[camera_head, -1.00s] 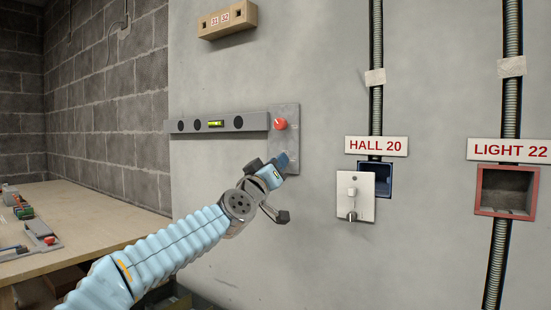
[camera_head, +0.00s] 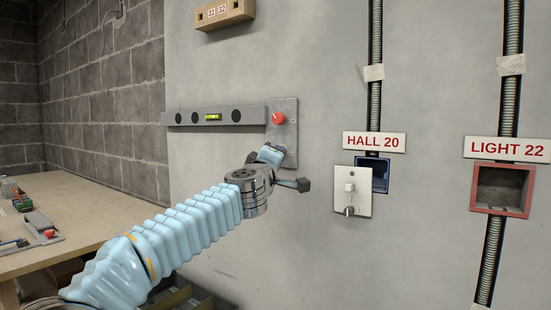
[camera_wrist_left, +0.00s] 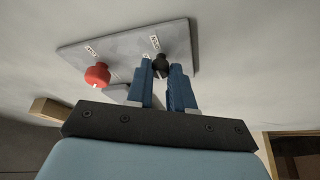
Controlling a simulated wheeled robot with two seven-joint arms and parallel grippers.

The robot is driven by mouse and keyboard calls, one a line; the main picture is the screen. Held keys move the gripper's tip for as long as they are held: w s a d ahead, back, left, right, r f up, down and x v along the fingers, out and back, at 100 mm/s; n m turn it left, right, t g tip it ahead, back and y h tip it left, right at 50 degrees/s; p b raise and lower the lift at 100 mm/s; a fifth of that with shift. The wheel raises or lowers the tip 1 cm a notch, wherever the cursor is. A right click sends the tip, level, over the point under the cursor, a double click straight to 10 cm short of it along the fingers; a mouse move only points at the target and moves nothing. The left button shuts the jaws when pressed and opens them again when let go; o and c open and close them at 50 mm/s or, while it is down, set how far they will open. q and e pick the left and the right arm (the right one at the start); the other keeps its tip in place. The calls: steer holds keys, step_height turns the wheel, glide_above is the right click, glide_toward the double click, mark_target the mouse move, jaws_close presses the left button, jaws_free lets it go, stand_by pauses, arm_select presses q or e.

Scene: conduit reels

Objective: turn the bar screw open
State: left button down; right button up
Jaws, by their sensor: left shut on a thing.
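A grey metal plate (camera_head: 291,107) on the wall carries a red knob (camera_head: 278,118) at its upper part. In the left wrist view the plate (camera_wrist_left: 112,47) shows the red knob (camera_wrist_left: 97,74) and a black knob (camera_wrist_left: 160,65), each beside a small label too small to read. The labels do not let me tell which knob is the bar screw. My left gripper (camera_wrist_left: 163,76) has its blue fingers shut on the black knob. In the head view the left gripper (camera_head: 271,155) is at the plate's lower part and hides the black knob.
A grey spirit level (camera_head: 222,117) runs left from the plate. To the right are a white switch plate (camera_head: 353,202), a dark blue box (camera_head: 379,179) and a red-framed box (camera_head: 502,190). A workbench (camera_head: 95,220) with tools stands at the left.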

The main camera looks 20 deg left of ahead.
stand_by(0.5)
arm_select(q)
steer(key=c, duration=1)
jaws_free()
steer(key=s+f+b, duration=0.2)
steer(key=s+b, duration=0.1)
steer(key=s, duration=1)
steer(key=shift+s+f, duration=0.15)
steer(key=shift+s, duration=0.15)
